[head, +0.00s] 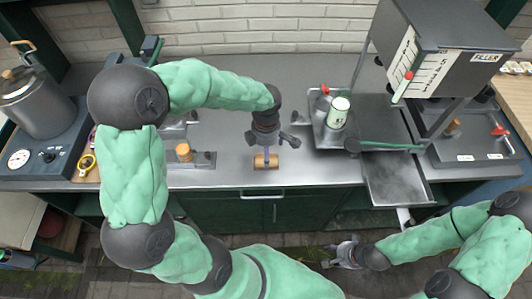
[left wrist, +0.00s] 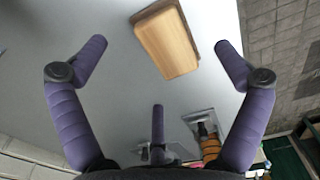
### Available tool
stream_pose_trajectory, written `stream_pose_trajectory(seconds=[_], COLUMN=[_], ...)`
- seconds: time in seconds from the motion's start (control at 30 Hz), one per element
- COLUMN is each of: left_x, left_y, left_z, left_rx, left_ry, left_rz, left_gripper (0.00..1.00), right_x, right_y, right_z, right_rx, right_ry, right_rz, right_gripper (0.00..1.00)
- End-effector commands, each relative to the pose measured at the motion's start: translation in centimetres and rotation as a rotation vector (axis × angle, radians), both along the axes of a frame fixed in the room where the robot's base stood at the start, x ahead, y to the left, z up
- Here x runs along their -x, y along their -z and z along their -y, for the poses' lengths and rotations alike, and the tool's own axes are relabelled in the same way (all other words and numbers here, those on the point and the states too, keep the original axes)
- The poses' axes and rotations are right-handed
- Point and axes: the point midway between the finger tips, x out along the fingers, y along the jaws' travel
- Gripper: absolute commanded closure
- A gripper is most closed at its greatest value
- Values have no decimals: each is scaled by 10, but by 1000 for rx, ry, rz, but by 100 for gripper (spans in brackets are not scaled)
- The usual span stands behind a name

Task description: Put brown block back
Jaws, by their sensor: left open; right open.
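The brown block (head: 266,162) lies on the grey counter near its front edge. My left gripper (head: 268,146) is directly above it, pointing down, and its fingers hide part of the block. In the left wrist view the block (left wrist: 167,40) shows as a light wooden piece between and beyond the spread fingertips. The left gripper (left wrist: 162,52) is open, and the block appears apart from the fingers. My right gripper (head: 340,254) is open and empty, low in front of the counter.
An orange-brown piece (head: 183,152) stands on a small metal plate (head: 205,160) to the left. A tray (head: 318,128) with a labelled can (head: 338,112) is to the right, beside the filler box (head: 440,45). A pot (head: 35,95) stands far left. Counter around the block is clear.

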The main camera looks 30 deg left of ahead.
Motion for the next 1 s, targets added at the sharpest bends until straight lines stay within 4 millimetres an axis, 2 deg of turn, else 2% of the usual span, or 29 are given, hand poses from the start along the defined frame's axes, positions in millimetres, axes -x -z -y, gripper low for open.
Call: stream_pose_trajectory(seconds=[0.03, 0.2, 0.4, 0.6, 1.0], left_x=[-1, -1, 0, 0, 0], left_y=[-15, -48, -73, -81, -80], left_z=[0, 0, 0, 0, 0], left_rx=[0, 0, 0, 1, 0], left_ry=[0, 0, 0, 0, 0], left_rz=[5, 4, 2, 1, 0], left_gripper=[2, 2, 2, 2, 2], right_x=[0, 0, 0, 0, 0], right_y=[-5, -13, -18, -19, -19], right_z=[0, 0, 0, 0, 0], right_rx=[0, 0, 0, 0, 0], right_ry=[0, 0, 0, 0, 0], right_rz=[0, 0, 0, 0, 0], right_gripper=[55, 55, 55, 55, 55])
